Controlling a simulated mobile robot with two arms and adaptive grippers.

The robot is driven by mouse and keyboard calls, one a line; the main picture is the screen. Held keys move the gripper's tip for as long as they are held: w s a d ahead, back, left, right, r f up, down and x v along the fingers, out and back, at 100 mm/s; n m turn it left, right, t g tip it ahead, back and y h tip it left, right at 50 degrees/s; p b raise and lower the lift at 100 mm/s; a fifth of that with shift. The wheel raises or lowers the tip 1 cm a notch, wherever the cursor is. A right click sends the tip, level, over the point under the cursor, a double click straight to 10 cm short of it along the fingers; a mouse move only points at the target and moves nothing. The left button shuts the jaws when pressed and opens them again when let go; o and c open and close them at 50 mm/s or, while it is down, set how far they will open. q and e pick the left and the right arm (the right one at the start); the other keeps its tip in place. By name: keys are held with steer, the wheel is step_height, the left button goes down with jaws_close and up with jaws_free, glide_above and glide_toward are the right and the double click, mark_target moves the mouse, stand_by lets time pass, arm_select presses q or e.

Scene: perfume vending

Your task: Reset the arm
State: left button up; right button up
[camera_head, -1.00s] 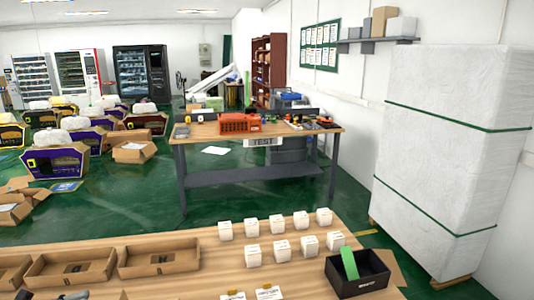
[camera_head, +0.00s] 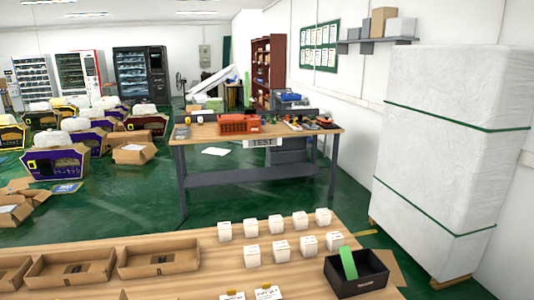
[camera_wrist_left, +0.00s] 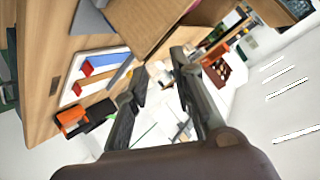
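My left gripper (camera_wrist_left: 159,64) shows in the left wrist view. Its two dark fingers are spread apart with nothing between them, so it is open and empty. It does not show in the head view now. My right gripper is in neither view. In the head view, the wooden table (camera_head: 205,262) in front of me holds two rows of small white boxes (camera_head: 277,226). A black box (camera_head: 358,287) with a green piece (camera_head: 348,263) standing in it is at the table's right end.
Cardboard trays (camera_head: 158,256) line the table's left part. A workbench (camera_head: 183,139) with a red-orange crate (camera_head: 240,123) stands beyond, across green floor. A tall white wrapped stack (camera_head: 445,150) is at the right. The left wrist view shows a tilted wooden surface (camera_wrist_left: 45,60) beside the gripper.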

arm_select(q)
steer(key=s+d+f+n+g, duration=0.1)
steer(key=s+d+n+g, duration=0.2)
steer(key=s, duration=0.7)
steer(key=s+d+f+n+g, duration=0.1)
steer(key=s+d+g, duration=0.1)
steer(key=s+g, duration=0.5)
steer(key=s+f+b, duration=0.2)
steer(key=f+b, duration=0.3)
steer(key=f, duration=1.4)
steer(key=s+f+b, duration=0.3)
steer(key=f+b, duration=0.3)
steer(key=f, duration=1.3)
steer(key=s+a+f+b, duration=0.1)
steer(key=s+f+b, duration=0.2)
steer(key=s+f, duration=0.5)
steer(key=s+a+f+g+b, duration=0.1)
steer(key=s+f+b, duration=0.3)
steer(key=s+f, duration=0.4)
step_height(320, 180, down, 6)
steer(key=shift+a+f, duration=0.2)
steer(key=shift+a, duration=0.3)
